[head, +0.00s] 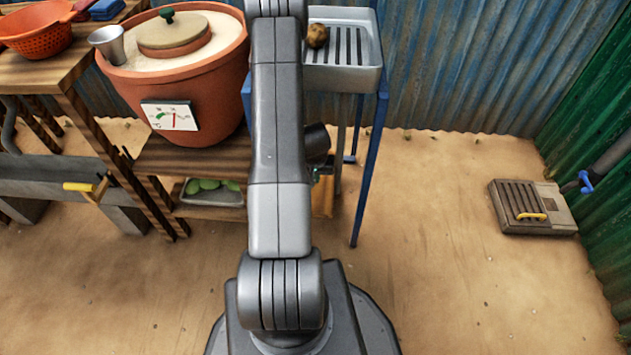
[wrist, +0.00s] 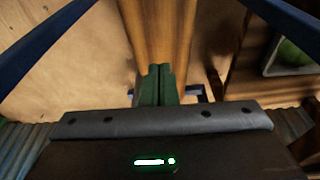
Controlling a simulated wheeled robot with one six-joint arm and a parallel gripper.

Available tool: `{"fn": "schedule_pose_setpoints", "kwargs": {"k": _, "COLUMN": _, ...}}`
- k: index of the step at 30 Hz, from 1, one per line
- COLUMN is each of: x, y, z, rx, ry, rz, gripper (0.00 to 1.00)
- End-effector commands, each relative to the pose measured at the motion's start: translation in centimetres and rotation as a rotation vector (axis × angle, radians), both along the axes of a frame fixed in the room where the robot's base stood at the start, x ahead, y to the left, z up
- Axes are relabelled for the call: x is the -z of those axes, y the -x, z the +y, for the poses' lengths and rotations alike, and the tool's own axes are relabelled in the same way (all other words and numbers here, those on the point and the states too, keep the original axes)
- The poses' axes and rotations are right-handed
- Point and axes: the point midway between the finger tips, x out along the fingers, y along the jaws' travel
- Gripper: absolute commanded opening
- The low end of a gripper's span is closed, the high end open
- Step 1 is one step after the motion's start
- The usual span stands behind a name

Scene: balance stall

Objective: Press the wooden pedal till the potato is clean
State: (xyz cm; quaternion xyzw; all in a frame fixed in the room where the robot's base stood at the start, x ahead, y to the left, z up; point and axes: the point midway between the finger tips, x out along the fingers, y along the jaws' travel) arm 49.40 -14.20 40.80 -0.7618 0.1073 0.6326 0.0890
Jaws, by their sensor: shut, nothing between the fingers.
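The brown potato (head: 317,36) rests on the ribbed grey basin (head: 368,73) at the top of the head view; it looks small and darkish, and how dirty it is cannot be told. The wooden pedal (wrist: 160,28) is a brown board running up the middle of the wrist view; in the head view a part of it (head: 323,198) shows beside my arm. My gripper (wrist: 160,68) has its green fingers shut together, empty, with the tips over the near part of the pedal. Whether they touch it cannot be told. My arm hides most of the gripper in the head view.
Blue legs (head: 369,165) of the basin stand stand close around my gripper. A large clay pot (head: 225,85) with a dial (head: 170,115) stands left on a wooden shelf. A tray of green things (head: 213,192) sits low. The sandy floor at right is clear up to a grate (head: 531,206).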

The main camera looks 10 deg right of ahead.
Motion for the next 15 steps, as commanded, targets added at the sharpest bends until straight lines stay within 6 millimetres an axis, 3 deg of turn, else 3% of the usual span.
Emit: {"fn": "schedule_pose_setpoints", "kwargs": {"k": 15, "x": 8.7, "y": -1.4, "z": -0.4, "rx": 0.0, "ry": 0.0, "rz": 0.001, "gripper": 0.0}}
